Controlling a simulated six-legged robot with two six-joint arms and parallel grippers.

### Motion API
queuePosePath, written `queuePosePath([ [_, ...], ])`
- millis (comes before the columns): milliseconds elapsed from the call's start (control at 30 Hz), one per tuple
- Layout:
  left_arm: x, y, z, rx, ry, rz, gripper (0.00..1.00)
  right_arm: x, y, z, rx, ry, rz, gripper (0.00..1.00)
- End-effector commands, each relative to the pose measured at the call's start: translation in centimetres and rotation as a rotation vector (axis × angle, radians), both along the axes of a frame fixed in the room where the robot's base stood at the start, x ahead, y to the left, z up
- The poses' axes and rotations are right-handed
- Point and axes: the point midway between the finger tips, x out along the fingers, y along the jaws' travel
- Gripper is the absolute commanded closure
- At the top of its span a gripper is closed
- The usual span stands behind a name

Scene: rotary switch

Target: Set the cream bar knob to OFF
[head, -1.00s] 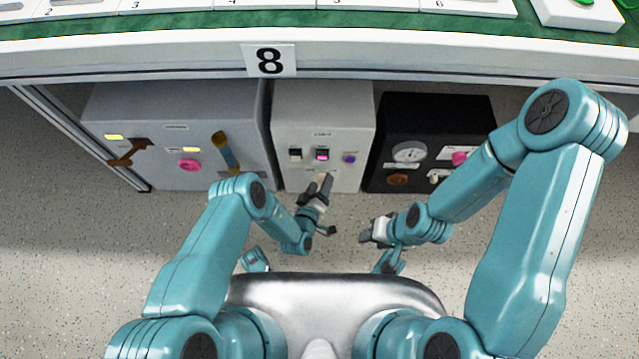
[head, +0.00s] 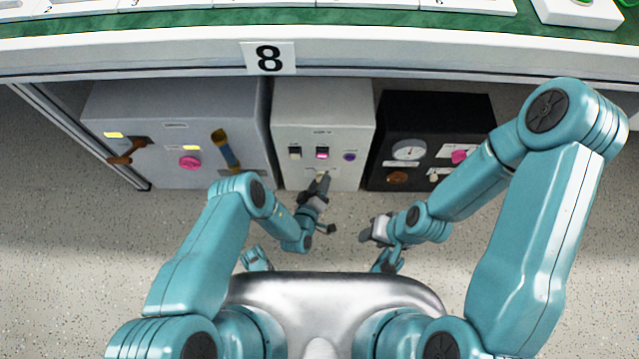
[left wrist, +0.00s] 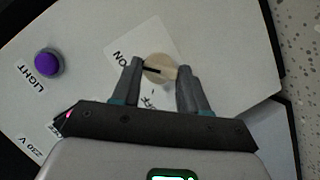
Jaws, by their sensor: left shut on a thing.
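The cream bar knob (left wrist: 158,70) is on the front of the white box (head: 345,110), low on its panel. In the left wrist view it is round with a raised bar and a dark line, beside a label (left wrist: 125,55) reading "ON". The rest of that label is partly hidden by my fingers. My left gripper (left wrist: 160,82) is shut on the knob, one finger on each side of its bar. In the head view, my left gripper (head: 322,184) covers most of the knob. My right gripper (head: 368,232) hangs in front of the black box, away from the knob; its jaws are too small to judge.
A grey cabinet (head: 110,165) stands left and a black box (head: 440,110) right. The bench edge (head: 150,58) overhangs them.

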Motion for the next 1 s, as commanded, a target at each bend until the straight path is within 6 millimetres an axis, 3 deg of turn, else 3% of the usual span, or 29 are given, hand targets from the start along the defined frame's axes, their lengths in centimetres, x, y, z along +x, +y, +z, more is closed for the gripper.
queuePosePath([
  [433, 0.12, 0.04, 0.07, 0.001, -0.003, 0.001, 0.87, 0.0, 0.0, 0.0, 0.0, 0.0, 0.0, 0.57],
  [467, 0.12, 0.04, 0.07, 0.001, -0.003, 0.001, 0.53, 0.0, 0.0, 0.0, 0.0, 0.0, 0.0, 0.57],
  [533, 0.11, 0.04, 0.07, 0.001, -0.002, 0.001, 0.32, 0.0, 0.0, 0.0, 0.0, 0.0, 0.0, 0.57],
  [1000, 0.16, 0.19, 0.12, 0.0, -0.001, 0.001, 0.32, 0.0, 0.0, 0.03, 0.0, 0.0, 0.0, 0.57],
])
